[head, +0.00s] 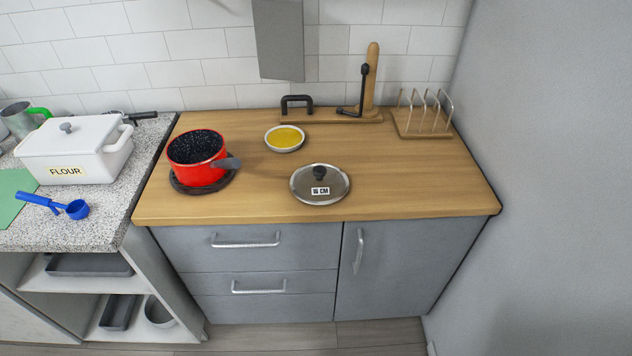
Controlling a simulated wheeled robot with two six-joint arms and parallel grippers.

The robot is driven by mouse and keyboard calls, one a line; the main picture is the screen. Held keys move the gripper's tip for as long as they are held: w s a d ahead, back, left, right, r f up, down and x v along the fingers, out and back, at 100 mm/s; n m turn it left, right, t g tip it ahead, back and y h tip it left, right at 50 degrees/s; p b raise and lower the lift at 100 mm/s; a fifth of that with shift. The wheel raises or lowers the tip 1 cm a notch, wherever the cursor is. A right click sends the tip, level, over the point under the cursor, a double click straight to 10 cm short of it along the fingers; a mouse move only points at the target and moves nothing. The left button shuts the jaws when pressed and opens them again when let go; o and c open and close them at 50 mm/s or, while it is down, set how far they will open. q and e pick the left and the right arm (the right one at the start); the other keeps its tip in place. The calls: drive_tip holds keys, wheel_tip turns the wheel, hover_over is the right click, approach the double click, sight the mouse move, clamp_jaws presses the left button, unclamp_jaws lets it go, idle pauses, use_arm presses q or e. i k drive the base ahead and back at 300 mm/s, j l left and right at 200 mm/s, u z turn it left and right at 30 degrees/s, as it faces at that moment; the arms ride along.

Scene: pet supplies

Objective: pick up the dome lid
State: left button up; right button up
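A round lid (320,190), shallowly domed, with a grey metal-looking top, a lighter rim, a black knob and a white label reading "CM", lies on the wooden counter (420,190) near its front edge. It is the only loose lid in view. The label's number is too small to read surely. Nothing touches the lid. Neither of my grippers shows in the head view.
A red pot (197,160) with a grey handle stands on a dark trivet left of the lid. A small bowl of yellow contents (285,138) sits behind it. A wooden rack (424,120) stands back right. A white flour box (75,150) is on the left counter.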

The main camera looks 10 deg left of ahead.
sight(317, 183)
drive_tip(key=i+z, duration=0.2)
drive_tip(key=z, duration=0.15)
drive_tip(key=i+z, duration=0.2)
drive_tip(key=z, duration=0.15)
